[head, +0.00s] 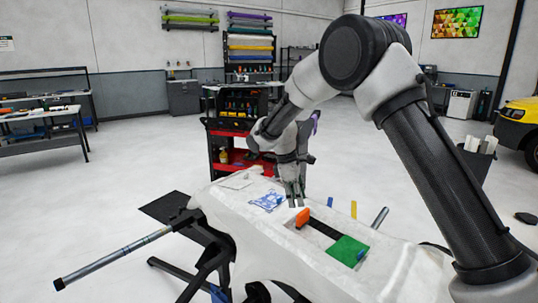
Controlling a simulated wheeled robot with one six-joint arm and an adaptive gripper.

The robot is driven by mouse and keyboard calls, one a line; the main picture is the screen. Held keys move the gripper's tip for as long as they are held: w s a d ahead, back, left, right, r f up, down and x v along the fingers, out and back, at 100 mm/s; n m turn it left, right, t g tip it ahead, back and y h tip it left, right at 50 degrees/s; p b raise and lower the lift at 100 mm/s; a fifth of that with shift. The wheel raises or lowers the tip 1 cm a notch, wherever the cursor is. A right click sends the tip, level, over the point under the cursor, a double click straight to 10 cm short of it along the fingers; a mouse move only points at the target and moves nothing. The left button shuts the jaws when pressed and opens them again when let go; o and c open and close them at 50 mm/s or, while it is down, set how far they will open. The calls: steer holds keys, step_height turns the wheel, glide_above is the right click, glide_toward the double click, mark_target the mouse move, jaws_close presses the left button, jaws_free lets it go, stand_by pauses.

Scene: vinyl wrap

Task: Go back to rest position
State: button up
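My gripper (294,193) hangs pointing down over the white covered work surface (230,204), at the end of my bent arm. Its fingers are close together and small in view, and nothing clearly shows between them. An orange tool (302,218) lies just below and to the right of the fingertips. A dark strip (322,229) runs from near the orange tool to a green piece (347,250). A blue and white packet or cloth (268,201) lies just left of the gripper. I cannot tell whether the fingertips touch anything.
A blue piece (330,201) and a yellow strip (354,209) lie right of the gripper. A red tool cart (228,158) stands behind. A grey bar (115,258) sticks out left from the dark stand. Open floor (130,185) lies to the left.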

steer(key=s+d+r+m+t+y, duration=0.1)
steer(key=s+d+r+m, duration=0.4)
steer(key=s+d, duration=0.4)
steer(key=s+d+r+m+t+y, duration=0.1)
steer(key=s+d+r+m, duration=0.4)
steer(key=s, duration=1)
steer(key=s+d+r+m+t, duration=0.2)
steer(key=s+d+r+m, duration=0.3)
steer(key=s+d+r, duration=0.4)
steer(key=s+d, duration=0.3)
steer(key=d, duration=0.1)
steer(key=shift+s+d+m+y, duration=0.2)
steer(key=shift+s+m+y, duration=0.1)
steer(key=shift+y, duration=0.1)
